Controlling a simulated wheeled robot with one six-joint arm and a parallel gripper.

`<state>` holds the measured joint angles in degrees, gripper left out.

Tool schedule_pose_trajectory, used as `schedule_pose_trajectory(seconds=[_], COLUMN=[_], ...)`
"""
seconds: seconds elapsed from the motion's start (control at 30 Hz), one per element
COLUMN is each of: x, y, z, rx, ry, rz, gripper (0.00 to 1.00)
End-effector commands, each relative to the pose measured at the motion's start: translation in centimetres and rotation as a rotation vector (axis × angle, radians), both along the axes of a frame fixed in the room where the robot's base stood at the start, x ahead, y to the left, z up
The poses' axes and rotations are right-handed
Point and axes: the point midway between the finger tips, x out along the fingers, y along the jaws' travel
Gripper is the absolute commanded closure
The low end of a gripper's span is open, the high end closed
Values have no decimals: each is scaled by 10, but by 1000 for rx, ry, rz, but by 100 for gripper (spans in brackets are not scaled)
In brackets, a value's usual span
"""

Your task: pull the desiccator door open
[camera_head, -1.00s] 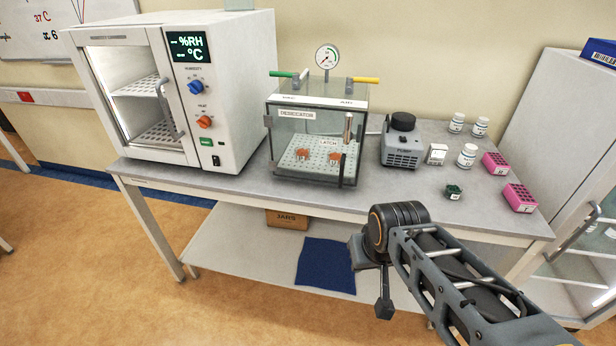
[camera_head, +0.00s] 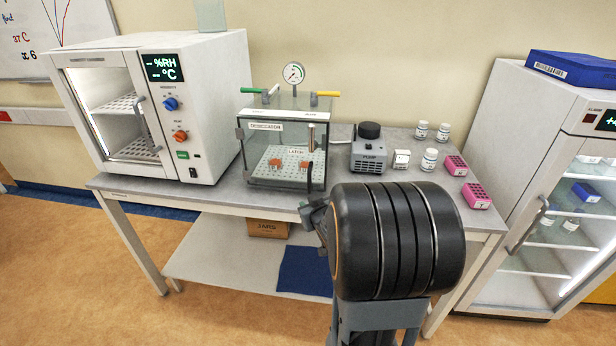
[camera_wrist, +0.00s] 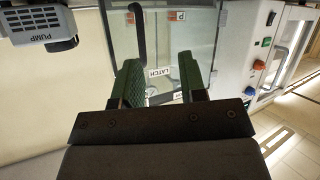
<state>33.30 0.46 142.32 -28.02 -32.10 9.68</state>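The desiccator (camera_head: 262,150) is a clear glass box on the bench, with a gauge and green and yellow valve levers on top. Its front door (camera_head: 262,172) looks shut. A dark upright handle (camera_head: 309,178) is at the door's right side, near the LATCH label (camera_head: 296,152). Orange items show inside behind the glass. In the wrist view, the door glass (camera_wrist: 200,42) and the dark handle (camera_wrist: 139,32) are beyond my gripper (camera_wrist: 160,80). Its green fingers are apart with nothing between them. In the head view my thick arm joint mostly hides the gripper.
The pump (camera_head: 368,150), white bottles (camera_head: 429,159) and pink racks (camera_head: 476,196) stand right of the desiccator. The humidity chamber (camera_head: 215,105) is left. A glass-door cabinet (camera_head: 545,130) is at right. The bench front edge (camera_head: 200,202) lies below the desiccator.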

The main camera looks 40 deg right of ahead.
Motion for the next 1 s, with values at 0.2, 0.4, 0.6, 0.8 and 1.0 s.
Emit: schedule_pose_trajectory(seconds=[0.2,0.4,0.6,0.8,1.0], x=[-9,-20,-12,23,61], y=[-34,-45,-49,-54,-60], z=[-3,0,2,3,3], rx=[14,36,44,45,44], ry=[-240,-378,-422,-424,-424], rz=[52,88,103,105,104], gripper=[62,62,62,62,62])
